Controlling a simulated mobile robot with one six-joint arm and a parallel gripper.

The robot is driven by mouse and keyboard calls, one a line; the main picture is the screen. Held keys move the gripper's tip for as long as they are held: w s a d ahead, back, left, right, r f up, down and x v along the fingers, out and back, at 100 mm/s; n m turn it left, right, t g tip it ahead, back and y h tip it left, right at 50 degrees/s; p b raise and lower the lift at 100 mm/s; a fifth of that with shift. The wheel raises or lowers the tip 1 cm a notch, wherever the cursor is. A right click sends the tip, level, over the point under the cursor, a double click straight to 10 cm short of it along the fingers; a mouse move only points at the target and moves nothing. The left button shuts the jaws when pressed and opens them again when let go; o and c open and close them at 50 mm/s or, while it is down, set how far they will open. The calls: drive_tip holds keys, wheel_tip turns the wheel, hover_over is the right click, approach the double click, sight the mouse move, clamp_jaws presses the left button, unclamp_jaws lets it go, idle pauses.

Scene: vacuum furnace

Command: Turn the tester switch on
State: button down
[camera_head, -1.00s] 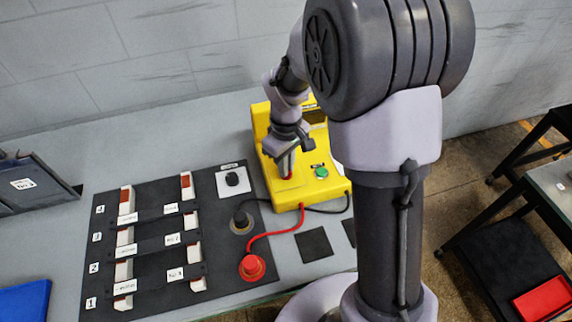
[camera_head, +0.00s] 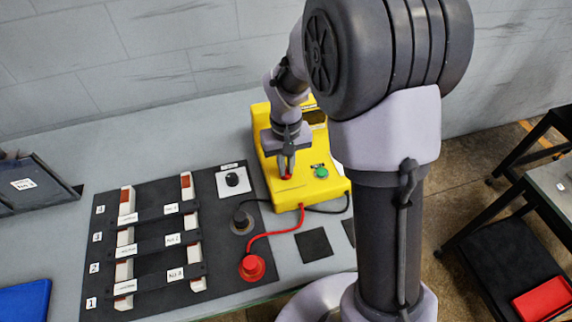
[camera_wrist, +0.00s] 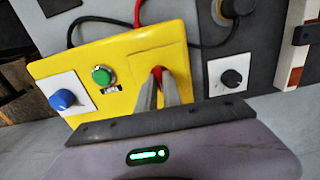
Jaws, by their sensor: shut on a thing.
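The yellow tester (camera_head: 330,187) stands on the bench, right of the dark panel; its yellow top also shows in the wrist view (camera_wrist: 125,55). A small red switch (camera_wrist: 156,72) rises from a square plate on it. My gripper (camera_head: 288,170) is over this plate, fingers pointing down. In the wrist view my gripper (camera_wrist: 157,90) is shut on the red switch, with one finger on each side. The fingers hide much of the switch, so its setting cannot be told. A green button (camera_head: 321,172) sits beside it on the tester.
A blue knob (camera_wrist: 62,99) is on the tester's far side. A black knob on a white plate (camera_head: 232,180) is left of the tester. Red and black cables run from the tester to a red plug (camera_head: 252,267) and a black plug (camera_head: 241,219).

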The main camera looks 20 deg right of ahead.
drive_tip(key=m, duration=0.5)
drive_tip(key=shift+m, duration=0.4)
drive_tip(key=shift+b, duration=0.3)
drive_tip(key=c, duration=1.5)
unclamp_jaws()
wheel_tip(320, 180, up, 18)
drive_tip(key=p, duration=0.6)
drive_tip(key=shift+f+p, duration=0.25)
drive_tip(key=shift+p, duration=0.1)
